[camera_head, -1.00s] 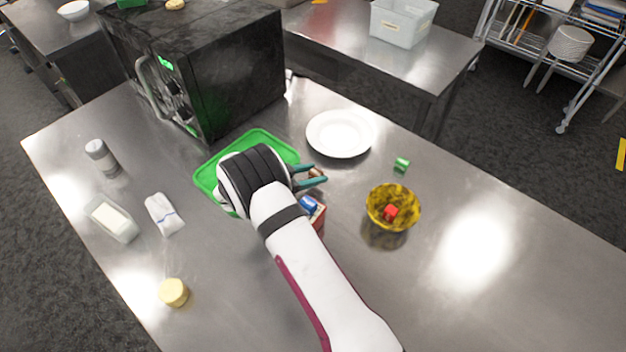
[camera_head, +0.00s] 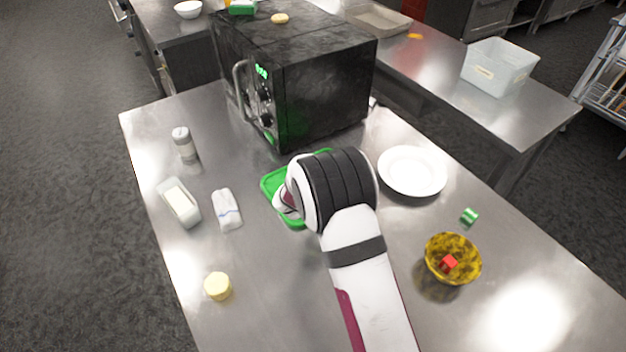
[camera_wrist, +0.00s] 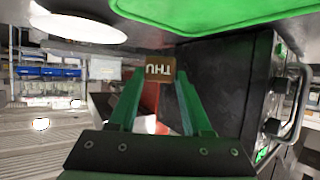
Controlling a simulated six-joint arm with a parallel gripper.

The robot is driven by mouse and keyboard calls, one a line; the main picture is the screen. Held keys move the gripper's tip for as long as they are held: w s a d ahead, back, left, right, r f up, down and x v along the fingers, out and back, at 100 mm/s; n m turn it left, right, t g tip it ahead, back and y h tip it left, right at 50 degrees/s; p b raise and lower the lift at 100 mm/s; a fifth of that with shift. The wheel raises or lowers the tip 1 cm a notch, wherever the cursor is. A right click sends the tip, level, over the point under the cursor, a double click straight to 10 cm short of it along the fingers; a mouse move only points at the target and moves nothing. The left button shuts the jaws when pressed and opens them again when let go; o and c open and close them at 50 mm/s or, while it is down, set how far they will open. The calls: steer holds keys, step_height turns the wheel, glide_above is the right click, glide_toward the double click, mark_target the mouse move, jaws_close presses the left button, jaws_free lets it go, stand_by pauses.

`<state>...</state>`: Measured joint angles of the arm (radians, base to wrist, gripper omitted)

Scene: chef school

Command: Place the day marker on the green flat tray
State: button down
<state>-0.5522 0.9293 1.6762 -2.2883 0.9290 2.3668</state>
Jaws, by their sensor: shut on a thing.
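The day marker (camera_wrist: 158,69) is a small brown block with "THU" on it, upside down in the wrist view. My gripper (camera_wrist: 160,82) has teal fingers shut on the marker near their tips. The green flat tray (camera_head: 272,184) lies on the steel table in front of the black oven, partly covered by my wrist in the head view. In the wrist view the tray (camera_wrist: 205,10) fills the top edge, apart from the marker in the picture. The fingers and marker are hidden behind my arm in the head view.
A white plate (camera_head: 412,171) lies right of the tray. A yellow bowl (camera_head: 453,259) holds a red cube, with a green piece (camera_head: 469,215) nearby. The black oven (camera_head: 300,75) stands behind. A folded cloth (camera_head: 226,209) and butter dish (camera_head: 180,203) lie left.

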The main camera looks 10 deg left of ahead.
steer(key=a+f, duration=0.2)
steer(key=a, duration=0.1)
steer(key=a+f, duration=0.1)
steer(key=a, duration=0.1)
steer(key=shift+w+a+f, duration=0.2)
steer(key=shift+w+a, duration=0.05)
steer(key=shift+w, duration=0.15)
step_height(320, 180, down, 4)
steer(key=shift+a+f, duration=0.1)
steer(key=shift+f, duration=0.1)
steer(key=shift+c, duration=1.7)
jaws_free()
